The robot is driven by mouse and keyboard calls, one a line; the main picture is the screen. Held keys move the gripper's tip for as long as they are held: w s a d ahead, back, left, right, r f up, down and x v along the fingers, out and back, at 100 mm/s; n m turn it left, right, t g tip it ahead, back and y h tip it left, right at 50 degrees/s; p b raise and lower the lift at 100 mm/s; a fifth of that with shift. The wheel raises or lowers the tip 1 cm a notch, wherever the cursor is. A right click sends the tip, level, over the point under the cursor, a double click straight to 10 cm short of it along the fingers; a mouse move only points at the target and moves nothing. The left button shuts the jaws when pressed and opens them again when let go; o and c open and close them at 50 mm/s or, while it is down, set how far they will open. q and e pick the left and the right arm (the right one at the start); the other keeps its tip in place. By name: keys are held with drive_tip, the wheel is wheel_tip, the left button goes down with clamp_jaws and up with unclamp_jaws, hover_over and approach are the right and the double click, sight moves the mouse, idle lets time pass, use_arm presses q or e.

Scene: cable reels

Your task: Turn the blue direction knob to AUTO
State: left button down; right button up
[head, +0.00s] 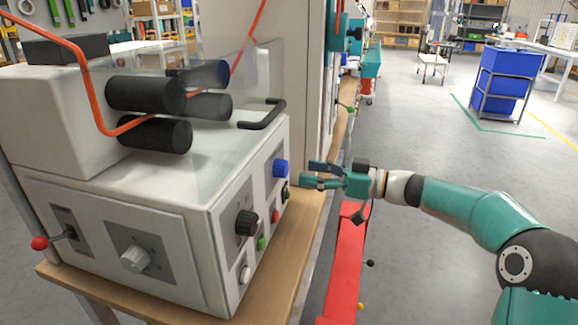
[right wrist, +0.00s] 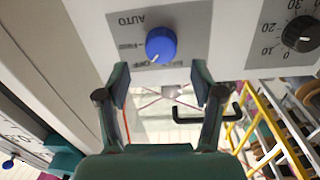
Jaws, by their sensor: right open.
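The blue direction knob (head: 281,168) sits on the right-hand face of the grey machine (head: 160,215). In the right wrist view the blue knob (right wrist: 160,45) is on a grey plate, and its white pointer mark faces the lettering that looks like OFF. The AUTO lettering (right wrist: 125,20) is at the plate's upper left, apart from the mark. My right gripper (head: 312,175) is open and empty, just right of the knob in the head view. In the right wrist view its fingers (right wrist: 161,84) are spread short of the knob, not around it. My left gripper is not in view.
A black dial (head: 246,222), a red button (head: 275,216) and a green button (head: 262,243) sit near the knob. A black handle (head: 262,114) stands on the machine's top. An orange cable (head: 83,75) runs between black rollers. Open floor lies to the right.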

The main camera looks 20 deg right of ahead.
sight(287, 169)
drive_tip(key=shift+p+x, duration=0.4)
drive_tip(key=shift+x, duration=2.3)
drive_tip(key=c, duration=1.1)
